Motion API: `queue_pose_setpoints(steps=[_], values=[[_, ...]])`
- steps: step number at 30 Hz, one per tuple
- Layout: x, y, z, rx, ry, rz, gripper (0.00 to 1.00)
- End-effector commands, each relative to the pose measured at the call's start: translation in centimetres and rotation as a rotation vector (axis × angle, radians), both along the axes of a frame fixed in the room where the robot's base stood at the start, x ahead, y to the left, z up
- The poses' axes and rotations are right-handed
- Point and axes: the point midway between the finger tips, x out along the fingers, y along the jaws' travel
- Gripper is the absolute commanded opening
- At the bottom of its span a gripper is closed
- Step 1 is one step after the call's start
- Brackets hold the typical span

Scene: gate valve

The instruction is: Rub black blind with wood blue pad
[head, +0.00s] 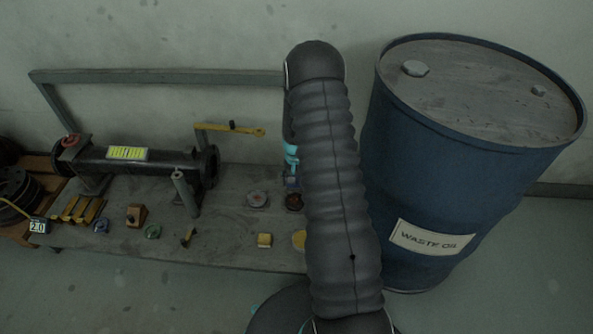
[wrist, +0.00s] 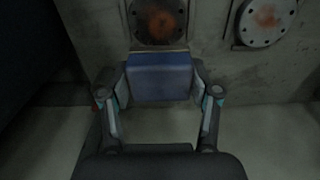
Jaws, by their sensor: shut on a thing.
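My gripper (wrist: 160,84) is shut on the blue pad (wrist: 160,72), with one finger on each side of it. A thin tan edge shows along the pad's far side. The black blind (wrist: 160,19), dark with an orange-brown patch on its face, lies just beyond the pad in the wrist view. I cannot tell whether pad and blind touch. In the head view the dark blind (head: 293,201) shows on the bench beside my arm.
A grey disc with a reddish patch (wrist: 266,18) lies right of the blind. A blue waste oil drum (head: 465,160) stands close on the right. A rail (head: 165,77) runs behind.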

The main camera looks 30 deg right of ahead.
Motion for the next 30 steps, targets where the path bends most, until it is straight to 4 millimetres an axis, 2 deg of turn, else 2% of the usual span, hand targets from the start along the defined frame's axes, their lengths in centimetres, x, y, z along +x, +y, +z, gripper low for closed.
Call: queue_pose_setpoints(steps=[1,10,23,26,30], values=[[0.0,0.0,0.7,0.0,0.0,0.0,0.29],[0.0,-0.1,3.3,0.001,0.001,-0.001,0.29],[-0.1,0.0,3.7,0.001,0.001,0.0,0.29],[-0.1,0.6,4.0,0.001,0.001,0.017,0.29],[-0.4,3.6,5.3,0.0,0.0,0.099,0.29]])
